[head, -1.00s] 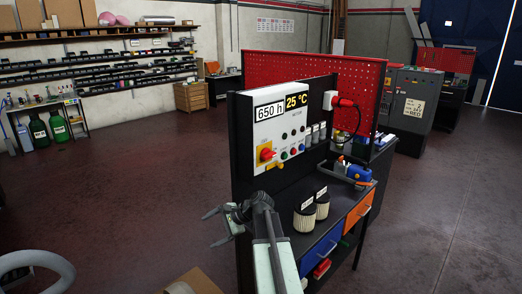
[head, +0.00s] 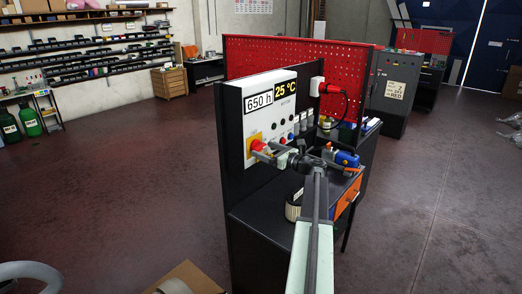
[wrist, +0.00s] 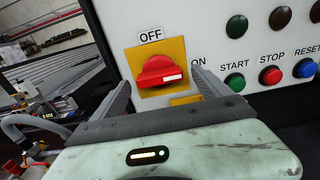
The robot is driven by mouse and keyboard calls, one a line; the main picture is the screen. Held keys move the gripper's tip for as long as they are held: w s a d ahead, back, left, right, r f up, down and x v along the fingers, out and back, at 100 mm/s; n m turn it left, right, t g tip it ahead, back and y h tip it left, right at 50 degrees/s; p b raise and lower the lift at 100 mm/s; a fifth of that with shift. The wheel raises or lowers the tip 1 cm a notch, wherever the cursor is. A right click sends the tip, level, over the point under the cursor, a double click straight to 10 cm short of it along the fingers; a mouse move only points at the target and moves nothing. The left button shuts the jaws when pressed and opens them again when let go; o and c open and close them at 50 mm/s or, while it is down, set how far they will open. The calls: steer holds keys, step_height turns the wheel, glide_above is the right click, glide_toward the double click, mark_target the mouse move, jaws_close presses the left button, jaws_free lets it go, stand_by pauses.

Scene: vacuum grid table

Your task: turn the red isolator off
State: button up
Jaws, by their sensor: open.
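The red isolator knob (wrist: 158,71) sits on a yellow plate (wrist: 148,50) on the white control panel. Its white mark points right, towards the ON label (wrist: 197,63); the OFF label (wrist: 150,35) is above. My gripper (wrist: 160,82) is open, with one finger on each side of the knob in the wrist view. I cannot tell whether either finger touches it. In the head view, the knob (head: 257,145) is partly covered by my gripper (head: 268,152), which reaches left to the panel.
Green START (wrist: 235,82), red STOP (wrist: 271,75) and blue RESET (wrist: 304,68) buttons lie right of the knob. Below the panel, a dark bench top (head: 262,205) holds a filter (head: 293,207) and a blue tool (head: 346,159). A red pegboard (head: 300,58) stands behind.

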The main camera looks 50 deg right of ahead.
steer(key=shift+w+a, duration=0.1)
steer(key=shift+w, duration=0.75)
steer(key=shift+c, duration=0.4)
